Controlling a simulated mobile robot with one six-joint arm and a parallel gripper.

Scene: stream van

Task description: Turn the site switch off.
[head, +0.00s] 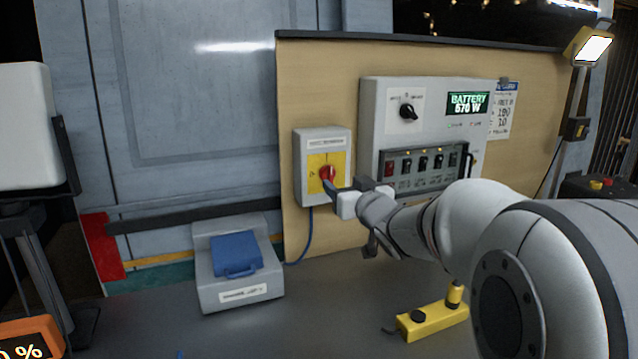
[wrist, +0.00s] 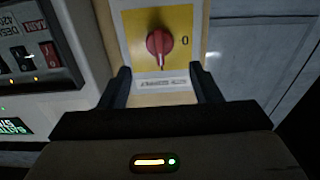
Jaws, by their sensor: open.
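The site switch is a grey box (head: 312,140) with a yellow plate and a red rotary knob (head: 327,172), mounted on the wooden panel. In the wrist view the red knob (wrist: 159,42) stands roughly upright in the picture, with a "0" mark to its right on the yellow plate (wrist: 132,22). My gripper (head: 331,186) is close in front of the knob in the head view and partly covers the box's lower right. In the wrist view my gripper (wrist: 160,70) has its two dark fingers apart, with nothing between them. The knob shows beyond the fingertips; contact is not visible.
A larger grey battery panel (head: 375,110) with a black knob, breakers and a display reading "BATTERY 670 W" is mounted just right of the switch. A grey case with a blue lid (head: 235,255) and a yellow block (head: 435,320) lie below. A work light (head: 594,48) stands right.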

